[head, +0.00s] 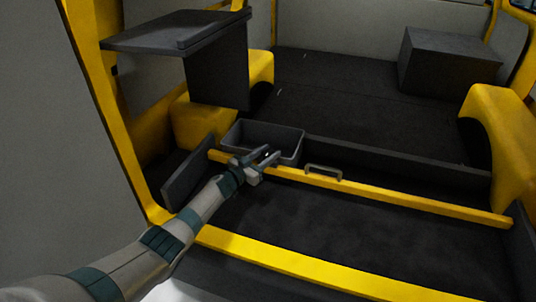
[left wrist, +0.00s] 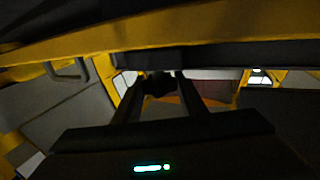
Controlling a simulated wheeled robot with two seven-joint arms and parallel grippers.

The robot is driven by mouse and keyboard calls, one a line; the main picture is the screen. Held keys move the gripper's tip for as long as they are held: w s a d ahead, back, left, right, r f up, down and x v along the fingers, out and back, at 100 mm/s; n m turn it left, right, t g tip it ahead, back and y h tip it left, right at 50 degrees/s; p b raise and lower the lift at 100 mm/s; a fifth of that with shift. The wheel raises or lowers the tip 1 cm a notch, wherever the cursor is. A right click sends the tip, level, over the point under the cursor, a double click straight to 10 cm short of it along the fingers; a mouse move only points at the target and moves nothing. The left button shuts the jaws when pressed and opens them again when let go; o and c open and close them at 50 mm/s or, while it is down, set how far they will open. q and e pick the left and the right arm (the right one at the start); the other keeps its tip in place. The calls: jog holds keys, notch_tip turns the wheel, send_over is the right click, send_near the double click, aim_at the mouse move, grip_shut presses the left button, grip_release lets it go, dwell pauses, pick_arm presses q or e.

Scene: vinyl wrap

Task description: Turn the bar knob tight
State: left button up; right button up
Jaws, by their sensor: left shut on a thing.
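My left gripper (head: 266,160) reaches in from the lower left and is at the yellow bar (head: 390,195), near its left end. In the left wrist view my left gripper (left wrist: 160,82) has a small dark knob (left wrist: 159,86) between its fingertips and is shut on it. The knob is too dark to show its shape or how far it is turned. In the head view the gripper hides it. A grey handle (head: 323,171) stands on the bar, right of the gripper; it also shows in the left wrist view (left wrist: 68,72). My right gripper is not in view.
A grey open bin (head: 300,146) is just behind the bar by the gripper. A dark shelf (head: 165,32) overhangs at the upper left. A dark box (head: 448,62) stands at the back right. A yellow sill (head: 290,262) runs in front; the floor between is clear.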

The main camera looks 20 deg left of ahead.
aim_at(264, 156)
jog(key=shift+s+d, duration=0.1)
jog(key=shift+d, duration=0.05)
pick_arm(q)
jog(key=o, duration=1.1)
jog(key=shift+c, duration=0.2)
jog(key=shift+s+a, duration=0.1)
jog(key=shift+s+a, duration=0.2)
jog(key=shift+s, duration=0.2)
jog(key=p+v, duration=0.2)
jog(key=v, duration=0.2)
jog(key=shift+s+a, duration=0.15)
jog(key=shift+s, duration=0.15)
jog(key=v, duration=1.1)
jog(key=shift+s+a, duration=0.2)
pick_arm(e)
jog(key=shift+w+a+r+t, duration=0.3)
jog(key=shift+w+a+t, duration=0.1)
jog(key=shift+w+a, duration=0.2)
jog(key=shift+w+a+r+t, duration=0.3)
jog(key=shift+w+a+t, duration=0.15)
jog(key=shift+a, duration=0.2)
